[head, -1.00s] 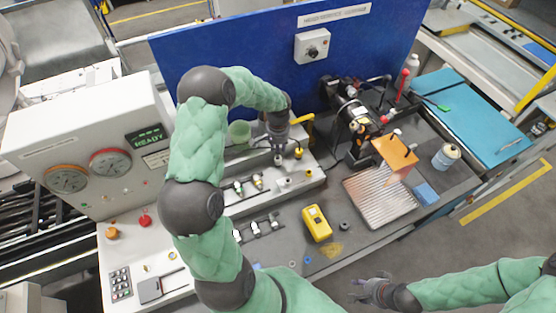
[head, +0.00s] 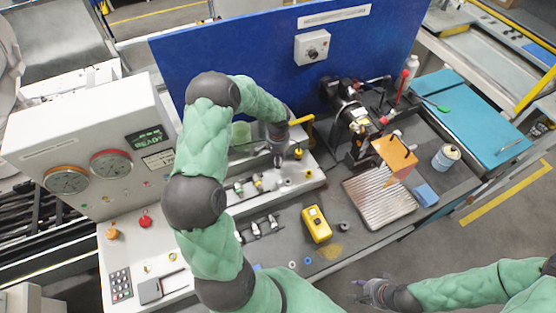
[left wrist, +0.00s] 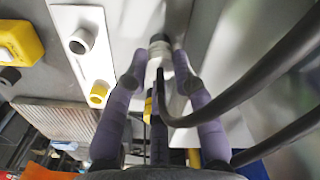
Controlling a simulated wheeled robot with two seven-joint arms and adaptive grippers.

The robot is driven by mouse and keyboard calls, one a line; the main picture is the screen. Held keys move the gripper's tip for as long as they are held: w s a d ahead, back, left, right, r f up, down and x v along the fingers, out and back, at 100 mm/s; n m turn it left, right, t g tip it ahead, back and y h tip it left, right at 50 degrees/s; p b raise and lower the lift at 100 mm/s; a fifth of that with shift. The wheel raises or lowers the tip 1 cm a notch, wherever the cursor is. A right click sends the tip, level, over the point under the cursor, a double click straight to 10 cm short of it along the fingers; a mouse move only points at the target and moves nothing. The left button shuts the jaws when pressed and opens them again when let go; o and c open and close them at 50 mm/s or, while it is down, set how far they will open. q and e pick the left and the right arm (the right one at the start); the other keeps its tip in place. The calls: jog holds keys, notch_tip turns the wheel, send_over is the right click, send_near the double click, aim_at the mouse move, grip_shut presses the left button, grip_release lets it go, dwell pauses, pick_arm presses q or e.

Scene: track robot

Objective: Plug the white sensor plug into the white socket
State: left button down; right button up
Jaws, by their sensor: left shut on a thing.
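My left gripper (head: 279,163) is over the pale fixture at the middle of the bench. A yellow socket (left wrist: 98,95) is on the same plate. My right gripper (head: 368,290) is open and empty at the lower right.
A yellow meter (head: 316,224) lies in front of the fixture. A ribbed metal tray (head: 375,207) and an orange block (head: 394,153) are to the right. A blue panel (head: 235,65) stands behind. A gauge cabinet (head: 80,135) stands at the left.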

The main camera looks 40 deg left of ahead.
pick_arm(q)
jog(key=shift+r, duration=0.15)
jog(key=shift+r, duration=0.65)
jog(key=w+d+r+b, duration=0.1)
jog(key=w+d+r, duration=0.3)
jog(key=d+r, duration=0.8)
jog(key=s+a+f+p, duration=0.4)
jog(key=s+p, duration=0.1)
jog(key=s, duration=0.3)
jog(key=shift+f, duration=0.4)
jog(key=shift+f+b, duration=2.6)
jog(key=shift+f, duration=0.3)
